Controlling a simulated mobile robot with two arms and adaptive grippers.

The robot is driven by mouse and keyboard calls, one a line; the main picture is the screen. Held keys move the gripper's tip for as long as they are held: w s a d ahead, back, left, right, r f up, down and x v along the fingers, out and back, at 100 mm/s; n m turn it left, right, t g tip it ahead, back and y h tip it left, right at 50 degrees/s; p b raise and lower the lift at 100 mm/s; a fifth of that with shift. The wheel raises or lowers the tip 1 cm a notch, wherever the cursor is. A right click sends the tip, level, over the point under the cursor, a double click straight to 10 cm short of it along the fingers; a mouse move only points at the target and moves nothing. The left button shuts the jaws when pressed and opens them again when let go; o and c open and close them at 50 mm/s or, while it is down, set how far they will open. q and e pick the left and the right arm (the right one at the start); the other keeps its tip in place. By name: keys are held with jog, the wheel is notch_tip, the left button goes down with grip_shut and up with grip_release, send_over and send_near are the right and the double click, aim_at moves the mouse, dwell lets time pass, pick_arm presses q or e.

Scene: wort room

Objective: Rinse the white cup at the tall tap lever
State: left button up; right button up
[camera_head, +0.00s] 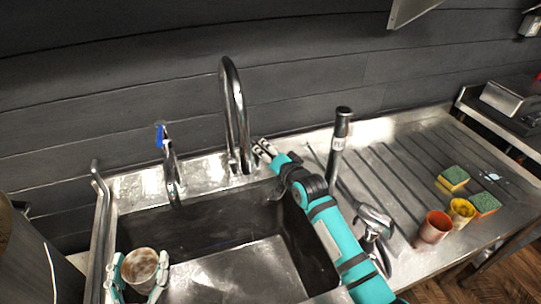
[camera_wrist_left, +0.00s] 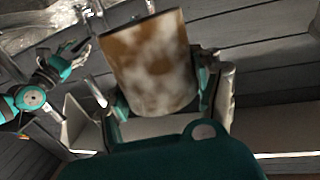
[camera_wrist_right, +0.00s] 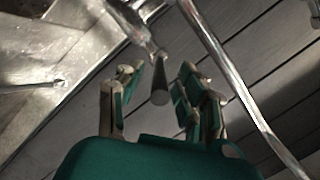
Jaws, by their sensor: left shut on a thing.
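The white cup (camera_head: 140,268), heavily stained brown, is held in my left gripper (camera_head: 138,280) over the left front of the sink. In the left wrist view the cup (camera_wrist_left: 150,62) sits between the two fingers. The tall tap (camera_head: 236,110) arches up behind the sink. My right gripper (camera_head: 264,150) is just right of the tap's base. In the right wrist view its fingers (camera_wrist_right: 158,92) are apart, with a short metal lever (camera_wrist_right: 160,84) showing between them; I cannot tell whether they touch it.
A smaller tap with a blue mark (camera_head: 168,165) stands left of the tall one. A black-topped upright (camera_head: 339,140) and a chrome fitting (camera_head: 374,222) stand right of the sink (camera_head: 240,270). An orange cup (camera_head: 435,227), yellow cup (camera_head: 461,211) and sponges (camera_head: 453,178) occupy the drainboard.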

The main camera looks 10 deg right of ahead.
jog(key=v, duration=1.2)
jog(key=shift+w, duration=0.1)
jog(key=shift+c, duration=0.2)
